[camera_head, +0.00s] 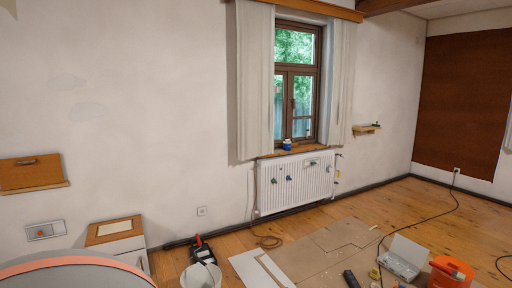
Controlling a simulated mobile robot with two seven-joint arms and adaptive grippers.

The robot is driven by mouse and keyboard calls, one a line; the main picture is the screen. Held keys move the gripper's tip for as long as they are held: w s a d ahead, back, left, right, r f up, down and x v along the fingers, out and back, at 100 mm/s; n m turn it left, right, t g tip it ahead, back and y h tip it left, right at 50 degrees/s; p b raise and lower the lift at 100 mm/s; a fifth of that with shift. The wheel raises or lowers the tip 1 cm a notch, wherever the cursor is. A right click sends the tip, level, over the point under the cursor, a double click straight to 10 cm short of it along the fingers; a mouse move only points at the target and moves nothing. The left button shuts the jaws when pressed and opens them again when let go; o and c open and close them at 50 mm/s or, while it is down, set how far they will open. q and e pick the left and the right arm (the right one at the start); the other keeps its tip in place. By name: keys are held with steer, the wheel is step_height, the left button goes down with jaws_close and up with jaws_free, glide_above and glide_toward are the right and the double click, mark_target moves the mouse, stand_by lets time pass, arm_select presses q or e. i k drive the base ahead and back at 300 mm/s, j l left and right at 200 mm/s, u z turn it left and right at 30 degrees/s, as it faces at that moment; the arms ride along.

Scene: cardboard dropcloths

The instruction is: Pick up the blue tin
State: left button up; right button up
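A small blue tin (287,144) with a lighter top stands upright on the wooden window sill (266,155), below the window and between the two pale curtains. It is far across the room and small in the head view, so its details are hard to tell. Neither of my grippers shows in this view.
A white radiator (296,182) hangs under the sill. Cardboard sheets (330,250) cover part of the wooden floor. A white bucket (201,276), an orange bucket (450,273), an open case (402,258) and a black cable lie around.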

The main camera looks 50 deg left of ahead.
mark_target(286, 146)
steer(key=u, duration=1.4)
steer(key=i+l+z, duration=0.45)
steer(key=l, duration=0.15)
steer(key=i+l+z, duration=0.35)
steer(key=l+z, duration=0.15)
steer(key=i+l+z, duration=0.45)
steer(key=i+z, duration=0.45)
steer(key=i, duration=2.4)
steer(key=i+u, duration=0.1)
steer(key=i, duration=2.15)
steer(key=j, duration=0.1)
